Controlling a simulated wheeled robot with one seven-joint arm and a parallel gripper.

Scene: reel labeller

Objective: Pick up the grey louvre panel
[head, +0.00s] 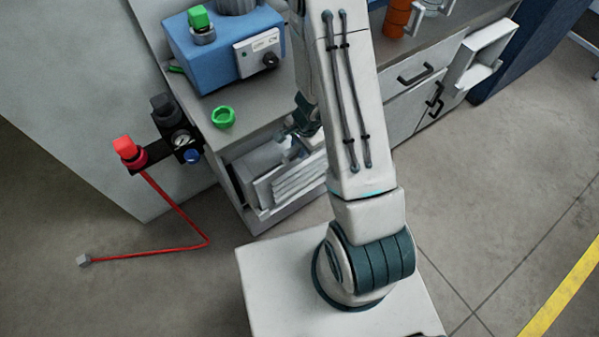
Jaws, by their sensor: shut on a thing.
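The grey louvre panel (298,181) shows its slats at the open front of the bench's lower compartment, left of my arm. It looks tilted, and its right side is hidden behind my arm. My gripper (292,147) is at the panel's upper edge and is shut on it. The fingertips are small and partly hidden, so the exact grip does not show. I cannot tell whether the panel is clear of the compartment.
A blue machine (225,47) and a green ring (223,117) stand on the bench. A regulator (180,138) with a red knob and red hose juts out at left. An orange cylinder (397,18) stands at back right. Open floor (500,190) lies at right.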

